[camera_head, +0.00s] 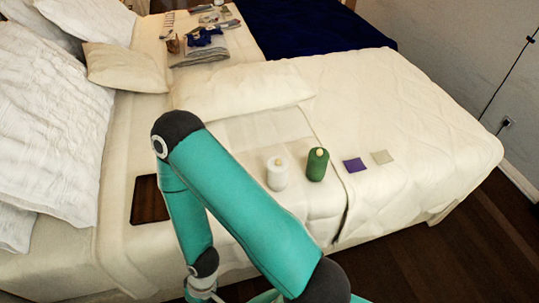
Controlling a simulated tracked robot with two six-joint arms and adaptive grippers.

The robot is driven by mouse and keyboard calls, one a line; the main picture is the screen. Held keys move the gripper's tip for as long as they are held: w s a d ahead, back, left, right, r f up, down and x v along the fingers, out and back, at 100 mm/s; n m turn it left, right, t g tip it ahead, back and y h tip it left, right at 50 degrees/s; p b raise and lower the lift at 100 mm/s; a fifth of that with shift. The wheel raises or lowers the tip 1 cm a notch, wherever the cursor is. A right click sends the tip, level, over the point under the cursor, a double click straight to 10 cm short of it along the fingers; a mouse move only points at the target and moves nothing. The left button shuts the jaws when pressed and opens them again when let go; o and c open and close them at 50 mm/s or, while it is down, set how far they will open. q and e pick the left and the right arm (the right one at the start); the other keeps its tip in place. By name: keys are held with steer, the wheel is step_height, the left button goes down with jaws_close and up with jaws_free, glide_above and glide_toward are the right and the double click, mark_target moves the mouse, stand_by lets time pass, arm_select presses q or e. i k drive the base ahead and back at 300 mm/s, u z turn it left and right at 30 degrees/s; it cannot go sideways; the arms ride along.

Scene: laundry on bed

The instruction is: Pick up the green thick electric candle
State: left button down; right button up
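The green thick electric candle (316,168) stands upright on the white bed cover, right of the middle of the head view. It has a pale tip on top. A white candle of similar shape (277,176) stands just left of it, a small gap apart. One teal arm of mine rises from the bottom edge, bends at a dark elbow and comes down again left of the candles. Its wrist end is at the bottom edge, and no gripper fingers show. Nothing is touching the green candle.
A purple square (355,165) and a beige square (382,157) lie right of the green candle. A dark brown flat tray or panel (149,201) lies at left. A long cushion (245,92) lies behind the candles. Folded grey cloth (200,52) and small items are further back.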

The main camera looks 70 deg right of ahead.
mark_target(317, 166)
steer(key=z, duration=0.5)
steer(key=i, duration=0.15)
steer(key=u, duration=1.45)
steer(key=k, duration=0.5)
steer(key=u, duration=0.8)
steer(key=i, duration=0.1)
steer(key=z, duration=2.6)
steer(key=k, duration=0.2)
steer(key=z, duration=0.3)
